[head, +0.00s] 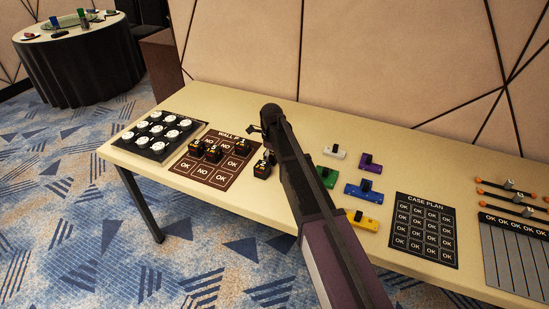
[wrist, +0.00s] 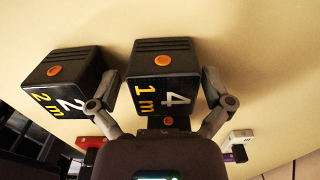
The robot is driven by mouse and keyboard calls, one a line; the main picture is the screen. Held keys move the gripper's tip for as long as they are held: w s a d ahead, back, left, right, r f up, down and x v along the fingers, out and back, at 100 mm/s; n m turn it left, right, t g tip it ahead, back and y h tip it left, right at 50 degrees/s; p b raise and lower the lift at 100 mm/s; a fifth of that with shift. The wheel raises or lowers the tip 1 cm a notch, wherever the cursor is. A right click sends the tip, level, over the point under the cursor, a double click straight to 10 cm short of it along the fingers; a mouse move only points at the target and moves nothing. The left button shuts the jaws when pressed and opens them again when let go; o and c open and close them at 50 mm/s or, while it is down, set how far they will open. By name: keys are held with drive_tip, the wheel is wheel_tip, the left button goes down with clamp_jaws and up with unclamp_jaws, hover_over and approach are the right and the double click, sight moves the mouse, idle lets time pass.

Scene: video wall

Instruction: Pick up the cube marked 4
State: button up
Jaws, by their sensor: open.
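The cube marked 4 (wrist: 163,62) is dark with an orange dot, a white 4 and yellow lettering. In the wrist view it sits on the pale tabletop between the two fingers of my gripper (wrist: 161,84). The fingers are open, one on each side of it; whether they touch it I cannot tell. The cube marked 2 (wrist: 66,78) stands just left, close to the left finger. In the head view my gripper (head: 266,140) is low at the table, partly hidden by my arm. A dark cube (head: 262,171) shows just below it, its number too small to read.
A brown board (head: 188,178) with several dark cubes lies left of my gripper. Farther left is a black tray (head: 126,143) of white round pieces. Coloured blocks, including a green one (head: 327,177), and a case plan board (head: 424,263) lie to the right.

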sight(272, 152)
drive_tip(key=c, duration=1.1)
drive_tip(key=shift+r, duration=0.1)
drive_tip(key=shift+c, duration=0.2)
wheel_tip(272, 152, up, 10)
drive_tip(key=p, duration=1)
